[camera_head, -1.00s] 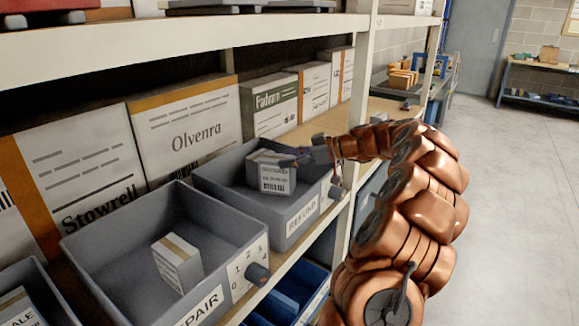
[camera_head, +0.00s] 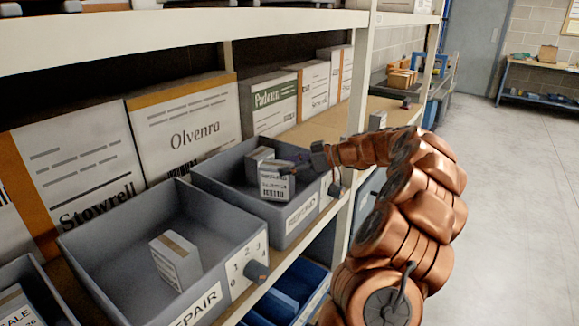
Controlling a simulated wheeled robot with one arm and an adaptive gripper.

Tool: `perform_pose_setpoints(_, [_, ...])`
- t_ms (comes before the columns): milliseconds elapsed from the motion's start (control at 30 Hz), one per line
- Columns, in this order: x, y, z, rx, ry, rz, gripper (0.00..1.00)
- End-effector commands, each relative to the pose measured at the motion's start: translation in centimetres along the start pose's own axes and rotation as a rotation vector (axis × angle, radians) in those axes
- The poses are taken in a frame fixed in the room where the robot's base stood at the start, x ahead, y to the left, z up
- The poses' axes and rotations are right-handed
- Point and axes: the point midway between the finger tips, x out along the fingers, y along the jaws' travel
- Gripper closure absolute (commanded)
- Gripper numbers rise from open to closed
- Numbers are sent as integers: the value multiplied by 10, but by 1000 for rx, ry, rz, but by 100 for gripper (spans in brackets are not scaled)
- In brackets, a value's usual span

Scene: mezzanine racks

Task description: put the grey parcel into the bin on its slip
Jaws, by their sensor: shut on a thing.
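A grey parcel (camera_head: 275,182) with a white slip and barcode is held at or just inside the grey bin labelled REFUND (camera_head: 284,226). The slip's small print is too blurred to read. My gripper (camera_head: 290,170) comes in from the right and is shut on the parcel's right side. Another small grey box (camera_head: 257,160) shows behind and left of it in the same bin. I cannot tell whether the held parcel touches the bin floor. The grey bin labelled REPAIR (camera_head: 140,290) stands in front left, with a small taped parcel (camera_head: 175,262) in it.
A third grey bin (camera_head: 40,275) is cut off at the lower left. Large cartons, including Olvenra (camera_head: 190,130), line the shelf behind. A white upright post (camera_head: 358,100) stands right of the bins. Blue bins (camera_head: 285,295) sit below. Bare shelf shows behind the REFUND bin.

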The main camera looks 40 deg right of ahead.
Motion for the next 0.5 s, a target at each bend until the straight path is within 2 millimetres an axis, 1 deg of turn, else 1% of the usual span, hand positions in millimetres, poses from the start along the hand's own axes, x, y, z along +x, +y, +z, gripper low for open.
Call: perform_pose_setpoints(500, [2,0,5,1,2,0,100])
